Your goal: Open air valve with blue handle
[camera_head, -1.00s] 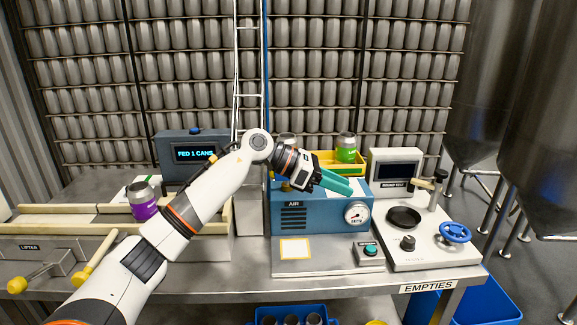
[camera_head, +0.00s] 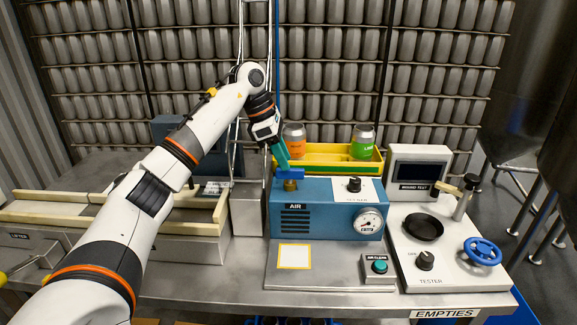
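The air valve's blue handle (camera_head: 291,174) sits on a brass fitting (camera_head: 290,186) on top of the blue AIR box (camera_head: 310,215), near its left end. The handle looks roughly level, pointing sideways. My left gripper (camera_head: 283,165) reaches down from the upper left, its teal fingertips right at the handle's left part. They overlap it in the picture; I cannot tell whether they touch it or whether the fingers are open or shut. A round gauge (camera_head: 369,222) is on the box's front. My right gripper is not in view.
A yellow tray (camera_head: 340,150) with an orange can (camera_head: 294,138) and a green can (camera_head: 363,140) stands behind the box. The tester (camera_head: 445,250) with a blue handwheel (camera_head: 483,250) is on the right. A green button (camera_head: 380,266) is in front.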

